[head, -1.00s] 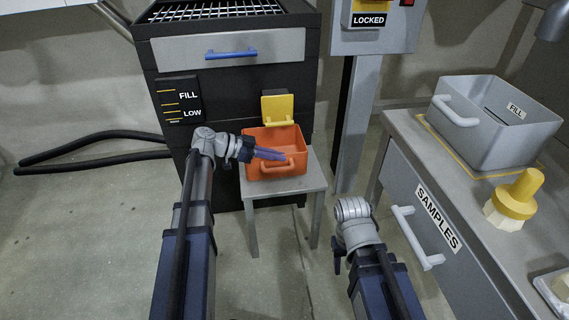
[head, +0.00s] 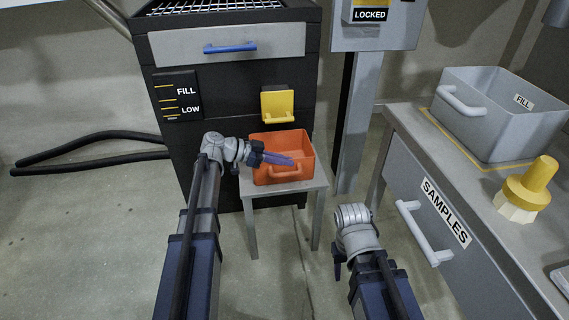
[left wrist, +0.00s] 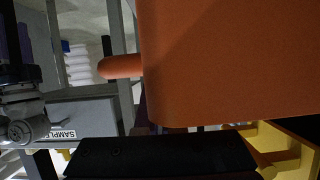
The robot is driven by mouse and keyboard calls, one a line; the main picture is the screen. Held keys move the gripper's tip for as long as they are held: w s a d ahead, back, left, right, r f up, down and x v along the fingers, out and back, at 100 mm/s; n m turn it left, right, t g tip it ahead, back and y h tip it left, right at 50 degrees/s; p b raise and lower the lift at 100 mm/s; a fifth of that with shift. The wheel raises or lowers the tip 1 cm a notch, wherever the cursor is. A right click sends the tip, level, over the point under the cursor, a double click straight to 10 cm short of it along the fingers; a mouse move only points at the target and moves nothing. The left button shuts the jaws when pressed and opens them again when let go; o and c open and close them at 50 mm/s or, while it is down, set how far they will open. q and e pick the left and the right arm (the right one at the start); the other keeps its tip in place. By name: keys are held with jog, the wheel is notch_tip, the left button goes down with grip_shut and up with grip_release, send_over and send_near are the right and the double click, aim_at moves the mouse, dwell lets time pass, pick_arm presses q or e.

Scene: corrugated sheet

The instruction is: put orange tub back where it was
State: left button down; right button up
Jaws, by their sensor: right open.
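The orange tub (head: 265,176) is an open box with a front handle, on a small grey stool (head: 252,188) in front of the black machine. My left gripper (head: 282,159) reaches in from the left, its purple fingers overlapping the tub's near side in the head view. In the left wrist view the tub's orange wall (left wrist: 235,60) fills the upper right, very close, with its handle (left wrist: 120,67) at left and a dark finger below. Whether the fingers pinch the tub is not clear. My right gripper (head: 340,262) is low in front, open and away from the tub.
A yellow flap (head: 277,106) juts from the black machine (head: 225,95) above and behind the tub. A grey post stands right of the stool. The grey counter (head: 500,205) at right holds a grey bin (head: 510,120) and a yellow-topped piece (head: 530,187).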

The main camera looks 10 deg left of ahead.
pick_arm(q)
jog(key=shift+f, duration=0.15)
jog(key=c, duration=1)
grip_release()
jog(key=shift+c, duration=0.2)
jog(key=shift+a+r, duration=0.2)
jog(key=shift+r, duration=0.15)
jog(key=p+v, duration=0.4)
jog(key=v, duration=0.6)
jog(key=shift+s+a, duration=0.1)
jog(key=shift+a, duration=0.05)
jog(key=shift+s+a+r+p, duration=0.2)
jog(key=shift+s+a+p, duration=0.1)
jog(key=shift+a, duration=0.25)
